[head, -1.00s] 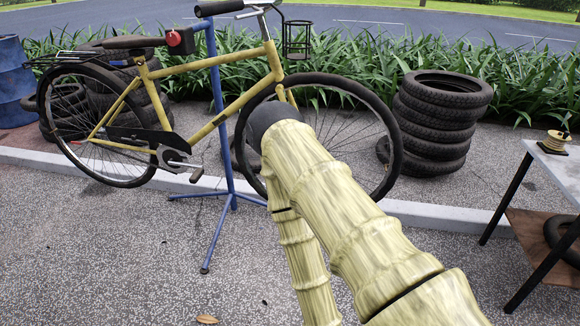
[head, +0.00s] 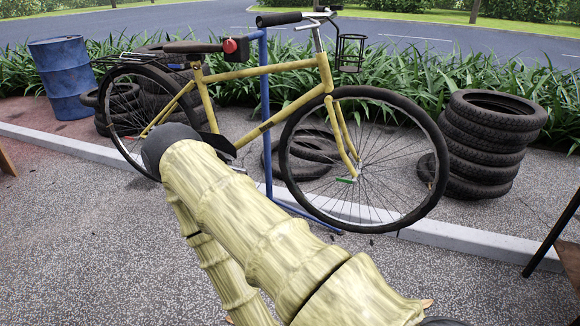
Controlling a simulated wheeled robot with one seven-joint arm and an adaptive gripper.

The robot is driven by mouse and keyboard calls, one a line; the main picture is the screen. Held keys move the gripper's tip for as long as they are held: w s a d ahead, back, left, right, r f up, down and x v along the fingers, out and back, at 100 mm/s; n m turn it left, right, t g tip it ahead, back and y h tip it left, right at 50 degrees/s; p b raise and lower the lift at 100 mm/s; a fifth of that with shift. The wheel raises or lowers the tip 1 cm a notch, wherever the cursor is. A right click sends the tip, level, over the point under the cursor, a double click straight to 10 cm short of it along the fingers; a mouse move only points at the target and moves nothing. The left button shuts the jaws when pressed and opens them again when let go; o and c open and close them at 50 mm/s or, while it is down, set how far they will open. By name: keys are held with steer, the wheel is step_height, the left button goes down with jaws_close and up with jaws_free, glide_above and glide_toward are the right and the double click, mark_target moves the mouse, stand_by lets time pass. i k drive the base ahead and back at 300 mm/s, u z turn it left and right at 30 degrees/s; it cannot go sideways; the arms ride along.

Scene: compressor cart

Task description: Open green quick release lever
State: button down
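The green quick release lever (head: 346,180) sits at the front wheel hub of the yellow bicycle (head: 264,72) in the head view. It is small and lies roughly level, at the lower end of the fork. The front wheel (head: 429,155) stands around it. My arm crosses the lower middle of the view, and its dark far end lies to the left of the lever, in front of the bicycle's crank area. My gripper's fingers do not show, so I cannot see whether they are open or shut.
A blue repair stand (head: 266,130) holds the bicycle. Stacked tyres (head: 488,150) stand at the right, and a blue barrel (head: 62,77) stands at the far left. A kerb (head: 80,146) runs behind. A dark table leg (head: 552,235) shows at the right edge. Paving is open in front.

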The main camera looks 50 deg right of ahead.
mark_target(353, 181)
steer(key=u, duration=0.1)
steer(key=i, duration=0.55)
steer(key=z, duration=1.25)
steer(key=i, duration=0.5)
